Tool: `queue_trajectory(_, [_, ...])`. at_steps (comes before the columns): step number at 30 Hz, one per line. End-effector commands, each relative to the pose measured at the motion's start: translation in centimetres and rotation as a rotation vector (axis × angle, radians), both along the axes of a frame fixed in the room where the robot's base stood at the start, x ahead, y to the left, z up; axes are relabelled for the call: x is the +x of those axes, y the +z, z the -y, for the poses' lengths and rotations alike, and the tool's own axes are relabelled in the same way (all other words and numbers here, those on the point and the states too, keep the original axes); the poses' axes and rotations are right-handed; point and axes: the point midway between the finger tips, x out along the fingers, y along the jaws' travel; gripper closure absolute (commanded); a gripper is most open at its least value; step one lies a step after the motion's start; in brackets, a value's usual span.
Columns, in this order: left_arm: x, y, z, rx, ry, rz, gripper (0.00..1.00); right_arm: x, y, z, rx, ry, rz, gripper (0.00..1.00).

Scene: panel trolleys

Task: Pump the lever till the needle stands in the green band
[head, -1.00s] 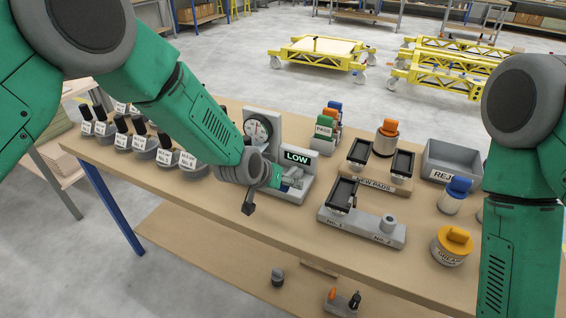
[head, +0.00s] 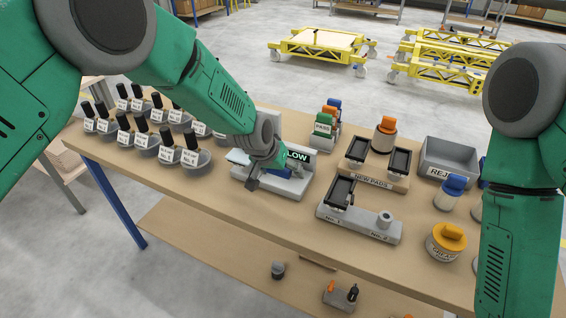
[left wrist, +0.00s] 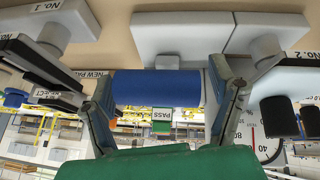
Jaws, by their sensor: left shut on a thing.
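The grey pump unit (head: 296,188) stands on the bench with a sign reading LOW (head: 297,155). My left forearm and wrist hide its round dial in the head view, so I cannot read the needle there. My left gripper (left wrist: 160,85) is shut on the blue lever handle (left wrist: 158,88), which lies across between its two fingers. The handle also shows below the sign in the head view (head: 280,174). My right gripper is out of view.
Several black-handled, labelled pieces (head: 168,150) stand left of the pump.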

Motion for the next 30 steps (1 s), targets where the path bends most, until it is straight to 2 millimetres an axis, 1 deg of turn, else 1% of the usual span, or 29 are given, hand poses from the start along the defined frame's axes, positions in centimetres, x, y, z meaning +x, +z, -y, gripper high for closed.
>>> queue_trajectory(1, [-0.3, -0.7, 0.0, -0.014, -0.003, 0.029, 0.56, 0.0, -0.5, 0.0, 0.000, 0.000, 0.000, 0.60])
queue_trajectory(5, [-0.8, -1.7, -0.2, -0.047, -0.003, 0.110, 0.56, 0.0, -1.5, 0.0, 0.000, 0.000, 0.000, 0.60])
queue_trajectory(9, [-0.9, -1.8, -0.2, -0.064, -0.002, 0.155, 0.56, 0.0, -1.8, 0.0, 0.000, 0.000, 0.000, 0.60])
queue_trajectory(16, [-0.9, -1.7, -0.2, -0.064, -0.003, 0.157, 0.56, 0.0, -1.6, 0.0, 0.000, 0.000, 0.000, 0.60])
queue_trajectory(18, [-1.0, -2.0, -0.3, -0.067, -0.002, 0.163, 0.56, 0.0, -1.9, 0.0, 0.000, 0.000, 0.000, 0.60])
queue_trajectory(20, [-1.1, -2.5, -0.3, -0.077, -0.003, 0.185, 0.56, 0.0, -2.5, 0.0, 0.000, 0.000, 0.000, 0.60])
queue_trajectory(25, [-1.5, -4.3, -0.5, -0.126, -0.002, 0.300, 0.56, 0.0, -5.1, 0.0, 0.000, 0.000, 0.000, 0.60])
queue_trajectory(27, [-1.5, -4.5, -0.5, -0.140, -0.002, 0.336, 0.56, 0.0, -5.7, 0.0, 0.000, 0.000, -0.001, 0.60])
queue_trajectory(30, [-1.6, -4.4, -0.5, -0.149, -0.003, 0.358, 0.56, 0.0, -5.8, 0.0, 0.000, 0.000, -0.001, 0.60])
